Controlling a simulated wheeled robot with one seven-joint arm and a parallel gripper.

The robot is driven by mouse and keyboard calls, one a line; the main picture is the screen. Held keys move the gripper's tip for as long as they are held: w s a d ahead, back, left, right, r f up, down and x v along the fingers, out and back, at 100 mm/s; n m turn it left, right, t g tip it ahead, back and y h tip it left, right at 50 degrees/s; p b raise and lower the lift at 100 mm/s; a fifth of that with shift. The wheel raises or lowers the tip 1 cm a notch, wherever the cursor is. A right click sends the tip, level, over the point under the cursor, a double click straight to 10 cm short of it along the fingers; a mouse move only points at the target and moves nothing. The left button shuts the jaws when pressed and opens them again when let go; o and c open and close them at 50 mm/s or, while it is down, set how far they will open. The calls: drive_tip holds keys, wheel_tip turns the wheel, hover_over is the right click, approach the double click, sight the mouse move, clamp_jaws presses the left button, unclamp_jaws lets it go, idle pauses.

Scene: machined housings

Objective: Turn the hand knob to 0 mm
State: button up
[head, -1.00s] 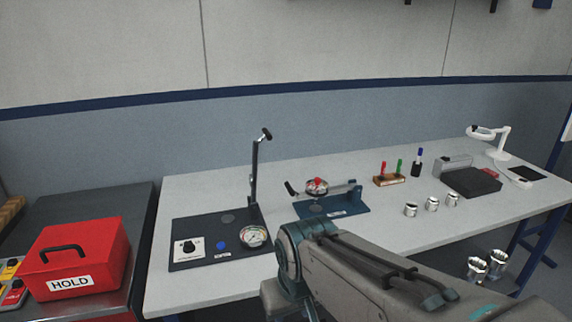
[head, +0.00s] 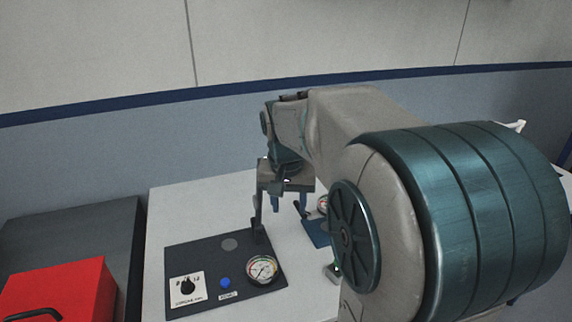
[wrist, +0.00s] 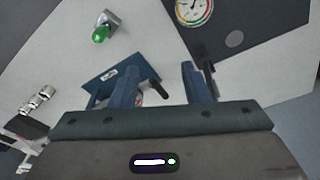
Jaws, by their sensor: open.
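A black knob (head: 187,287) sits on a white marked plate (head: 201,290) at the front left of a dark base panel (head: 215,252) in the head view. Its scale figures are too small to read surely. My gripper (head: 282,207) is open and empty, its fingers pointing down over the table behind and right of the knob, well apart from it. In the wrist view my gripper (wrist: 160,68) shows both fingers spread, with a blue fixture (wrist: 108,76) and its black handle (wrist: 155,88) beyond them. The knob is out of the wrist view.
A dial gauge (head: 262,269) and blue button (head: 225,283) are on the same panel, right of the knob. A red box (head: 62,290) stands left of the table. A green-topped metal piece (wrist: 101,34) and silver cups (wrist: 38,100) are on the table.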

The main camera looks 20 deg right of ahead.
drive_tip(key=w+d+r+m+g+y+p, duration=0.15)
drive_tip(key=w+d+m, duration=0.35)
drive_tip(key=d, duration=0.5)
drive_tip(key=w+d+r+m+h+p, duration=0.1)
drive_tip(key=w+d+m+p, duration=0.2)
drive_tip(key=w+d, duration=0.5)
drive_tip(key=shift+y, duration=0.25)
drive_tip(key=f, duration=0.4)
drive_tip(key=s+f+p, duration=0.1)
drive_tip(key=f, duration=0.8)
drive_tip(key=shift+s+d+f+p, duration=0.15)
drive_tip(key=shift+d+f+p, duration=0.15)
drive_tip(key=shift+d+f, duration=0.1)
drive_tip(key=shift+r, duration=0.1)
clamp_jaws()
